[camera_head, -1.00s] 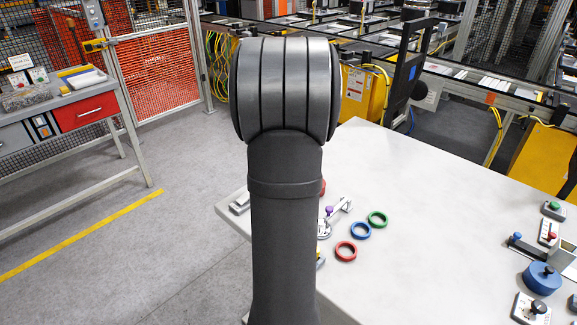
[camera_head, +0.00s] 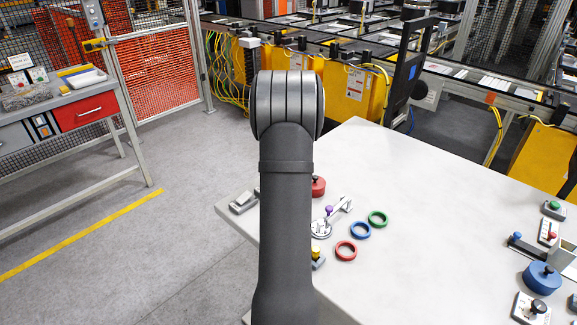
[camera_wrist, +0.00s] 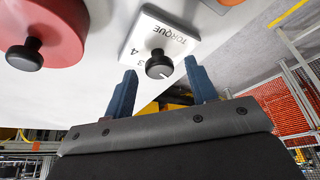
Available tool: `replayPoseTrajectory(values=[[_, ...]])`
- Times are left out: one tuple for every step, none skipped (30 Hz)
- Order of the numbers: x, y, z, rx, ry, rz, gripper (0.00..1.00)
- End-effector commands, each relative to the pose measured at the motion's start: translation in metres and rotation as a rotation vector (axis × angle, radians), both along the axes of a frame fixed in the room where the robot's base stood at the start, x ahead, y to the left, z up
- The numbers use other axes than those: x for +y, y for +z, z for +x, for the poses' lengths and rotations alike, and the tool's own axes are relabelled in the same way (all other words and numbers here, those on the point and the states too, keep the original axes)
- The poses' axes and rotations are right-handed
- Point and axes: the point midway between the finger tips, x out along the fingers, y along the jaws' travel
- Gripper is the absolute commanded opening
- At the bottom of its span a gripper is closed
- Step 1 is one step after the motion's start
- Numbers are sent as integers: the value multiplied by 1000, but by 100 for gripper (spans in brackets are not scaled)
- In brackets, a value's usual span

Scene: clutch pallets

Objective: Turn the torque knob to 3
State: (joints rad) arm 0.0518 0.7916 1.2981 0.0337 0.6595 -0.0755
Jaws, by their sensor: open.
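The torque knob (camera_wrist: 159,65) is a small black round knob on a white plate (camera_wrist: 143,38) marked TORQUE, seen in the wrist view. The digits 3 and 4 show on the plate to the knob's left. A short pale mark shows on the knob's lower right, but I cannot tell which digit it points at. My gripper (camera_wrist: 160,69) is open, with one blue finger on each side of the knob in the picture. I cannot tell whether either finger touches it. In the head view my arm hides the gripper and the torque knob.
A red disc with a black knob (camera_wrist: 40,28) sits left of the plate in the wrist view. In the head view, red (camera_head: 346,251), blue (camera_head: 361,230) and green (camera_head: 377,219) rings lie right of my arm. A blue drum (camera_head: 542,279) stands far right. The table's middle is clear.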

Motion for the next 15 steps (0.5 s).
replayPoseTrajectory(values=[[0,-1,1,-1,0,0,52],[0,-2,1,-1,0,0,52],[0,-2,1,-1,0,0,52],[0,-2,1,-1,0,0,52],[0,-2,1,-1,0,0,52],[0,-2,1,-1,0,0,52],[0,-2,1,-1,0,0,52],[0,-2,1,-1,0,0,52],[0,-2,1,-1,0,0,52],[0,-2,1,-1,0,0,48],[0,-2,1,-1,0,0,42],[0,-2,1,0,0,0,34],[0,-2,1,0,0,0,28],[0,-2,1,0,0,0,23],[0,-2,1,0,0,0,15]])
